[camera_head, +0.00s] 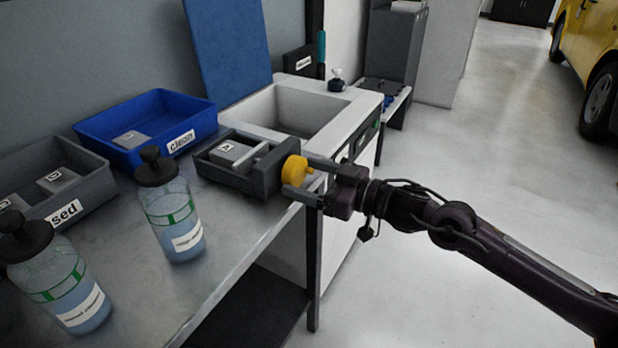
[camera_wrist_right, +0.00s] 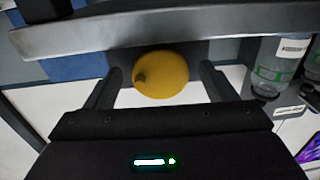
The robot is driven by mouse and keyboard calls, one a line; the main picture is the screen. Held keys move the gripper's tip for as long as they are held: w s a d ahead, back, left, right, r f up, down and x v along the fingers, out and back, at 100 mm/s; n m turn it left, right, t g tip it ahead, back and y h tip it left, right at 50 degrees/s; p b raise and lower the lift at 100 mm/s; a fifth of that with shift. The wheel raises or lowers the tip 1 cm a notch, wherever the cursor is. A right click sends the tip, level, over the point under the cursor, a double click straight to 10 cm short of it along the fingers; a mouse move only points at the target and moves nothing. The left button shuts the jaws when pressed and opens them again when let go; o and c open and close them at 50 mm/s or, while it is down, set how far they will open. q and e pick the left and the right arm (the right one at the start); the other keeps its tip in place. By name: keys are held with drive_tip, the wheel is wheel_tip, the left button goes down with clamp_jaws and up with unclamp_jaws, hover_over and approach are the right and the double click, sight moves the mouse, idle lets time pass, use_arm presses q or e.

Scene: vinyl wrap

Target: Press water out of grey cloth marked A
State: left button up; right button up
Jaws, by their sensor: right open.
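The grey cloth marked A (camera_head: 232,151) lies folded inside a dark grey press box (camera_head: 225,178) at the table's right end, beside the sink. A yellow round knob (camera_head: 294,170) sticks out of the box's right side. My right gripper (camera_head: 300,178) is open, with its fingers on either side of the knob. In the right wrist view the yellow knob (camera_wrist_right: 162,74) sits between the two open fingers (camera_wrist_right: 160,88), and I see a gap on each side of it. The cloth is hidden in that view. My left gripper is not in view.
A blue bin labelled clean (camera_head: 190,112) and a grey bin labelled used (camera_head: 95,190) hold cloths. A sink (camera_head: 285,112) lies behind the press.

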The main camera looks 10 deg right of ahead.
drive_tip(key=c, duration=1)
drive_tip(key=shift+n, duration=0.3)
drive_tip(key=n+p, duration=0.1)
drive_tip(key=n, duration=0.2)
drive_tip(key=shift+r, duration=0.1)
drive_tip(key=shift+w+n, duration=0.1)
drive_tip(key=shift+n, duration=1.4)
